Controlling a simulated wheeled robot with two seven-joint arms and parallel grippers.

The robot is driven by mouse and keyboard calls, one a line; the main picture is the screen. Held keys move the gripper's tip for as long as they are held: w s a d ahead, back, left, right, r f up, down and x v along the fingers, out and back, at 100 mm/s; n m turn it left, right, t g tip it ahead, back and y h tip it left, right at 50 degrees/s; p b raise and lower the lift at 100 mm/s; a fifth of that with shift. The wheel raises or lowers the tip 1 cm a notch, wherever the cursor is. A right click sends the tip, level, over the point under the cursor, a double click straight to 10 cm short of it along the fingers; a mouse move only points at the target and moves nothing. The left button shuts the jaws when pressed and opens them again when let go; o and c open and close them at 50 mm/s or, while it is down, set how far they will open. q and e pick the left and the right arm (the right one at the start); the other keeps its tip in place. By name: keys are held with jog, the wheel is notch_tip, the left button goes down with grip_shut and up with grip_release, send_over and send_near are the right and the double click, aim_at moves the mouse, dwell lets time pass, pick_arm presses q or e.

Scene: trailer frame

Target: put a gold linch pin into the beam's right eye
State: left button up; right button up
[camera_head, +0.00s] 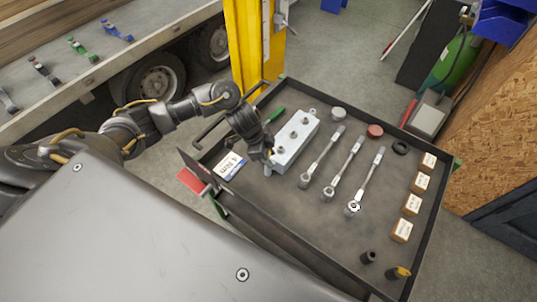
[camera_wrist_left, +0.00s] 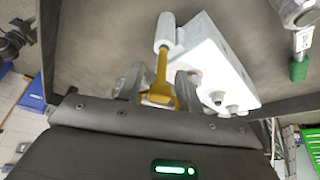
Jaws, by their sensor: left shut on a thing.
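The beam (camera_head: 295,142) is a pale grey block with several studs on top, lying at the back left of the dark tray. My left gripper (camera_head: 266,154) is at the beam's near left end, pointing down. In the left wrist view the left gripper (camera_wrist_left: 160,88) is shut on the gold linch pin (camera_wrist_left: 162,70), which stands out between the fingers. The pin's far end meets a pale round sleeve (camera_wrist_left: 166,30) beside the beam (camera_wrist_left: 222,62). I cannot tell whether the pin is inside it.
The tray (camera_head: 300,225) has raised walls. Several silver bar tools (camera_head: 342,168) lie right of the beam, with labelled wooden blocks (camera_head: 412,204) along the right wall. A white label card (camera_head: 229,166) is left of my gripper. A yellow post (camera_head: 253,45) stands behind. The tray's front middle is clear.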

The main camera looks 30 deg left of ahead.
pick_arm(q)
jog(key=shift+f+b, duration=0.7)
jog(key=shift+f, duration=0.45)
jog(key=shift+r+p, duration=1.45)
jog(key=shift+p, duration=0.2)
jog(key=shift+p, duration=0.3)
jog(key=shift+f, duration=0.2)
jog(key=shift+f+b, duration=0.95)
jog(key=shift+f, duration=0.25)
jog(key=shift+r+p, duration=1.4)
jog(key=shift+p, duration=0.1)
jog(key=shift+p, duration=0.35)
